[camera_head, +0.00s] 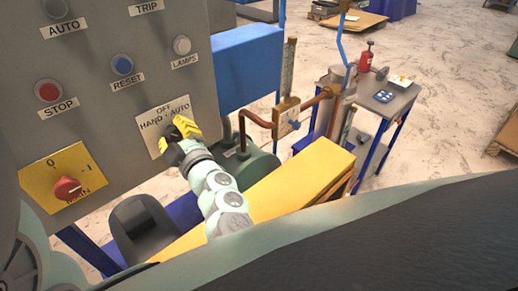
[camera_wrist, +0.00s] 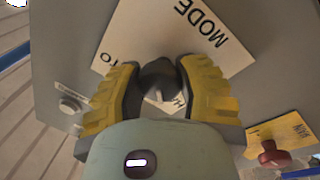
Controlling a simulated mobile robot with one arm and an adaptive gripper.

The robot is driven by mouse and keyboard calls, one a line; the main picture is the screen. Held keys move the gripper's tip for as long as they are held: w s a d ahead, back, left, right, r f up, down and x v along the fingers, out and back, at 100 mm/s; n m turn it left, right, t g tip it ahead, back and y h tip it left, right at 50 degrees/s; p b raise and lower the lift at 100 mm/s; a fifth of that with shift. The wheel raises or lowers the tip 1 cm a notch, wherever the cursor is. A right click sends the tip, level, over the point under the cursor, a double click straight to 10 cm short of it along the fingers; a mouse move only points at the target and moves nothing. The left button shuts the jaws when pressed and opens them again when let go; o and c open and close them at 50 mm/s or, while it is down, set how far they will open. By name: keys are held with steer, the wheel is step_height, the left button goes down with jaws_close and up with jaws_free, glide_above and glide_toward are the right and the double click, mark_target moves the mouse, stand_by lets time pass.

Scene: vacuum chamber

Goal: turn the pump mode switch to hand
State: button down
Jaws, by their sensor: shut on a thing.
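The pump mode switch is a dark knob (camera_wrist: 158,80) on a white plate. In the wrist view it sits between the yellow-backed fingers of my gripper (camera_wrist: 160,84), which is shut on it. My gripper (camera_head: 184,129) touches the knob at the lower right of the grey panel (camera_head: 120,80). In the head view the fingers hide the knob. I cannot tell which marking the knob points to.
A red main switch (camera_head: 67,188) on a yellow plate is at the panel's lower left. Stop (camera_head: 48,91), reset (camera_head: 122,65) and lamps (camera_head: 181,45) buttons are above. A copper pipe (camera_head: 258,121) and a grey side table (camera_head: 385,99) stand to the right.

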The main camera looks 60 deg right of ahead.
steer(key=c, duration=0.5)
jaws_free()
steer(key=v, duration=1.2)
